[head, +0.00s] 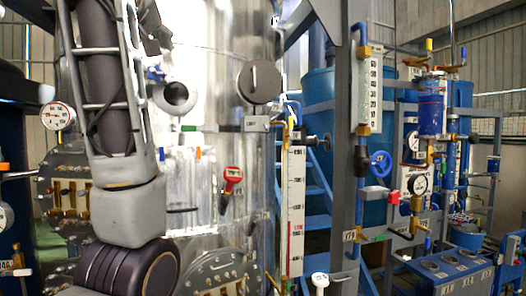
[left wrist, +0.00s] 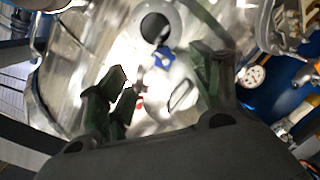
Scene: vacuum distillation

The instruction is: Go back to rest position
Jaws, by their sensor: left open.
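My left gripper (left wrist: 163,70) is open in the left wrist view, with its two dark green fingers spread apart. Nothing is seen held between them. Behind the fingers is the shiny steel vessel (left wrist: 75,75), with a round dark port and a blue handle (left wrist: 163,57) on it. In the head view my left arm (head: 128,212) rises along the left side in front of the steel vessel (head: 215,60). I cannot clearly make out its fingers there. My right gripper is in neither view.
A red-handled valve (head: 232,176) and a round disc (head: 259,82) sit on the vessel. A pressure gauge (head: 57,116) is at left. A grey post, a level scale (head: 295,215), a blue handwheel (head: 380,164) and blue steps (head: 317,195) stand to the right.

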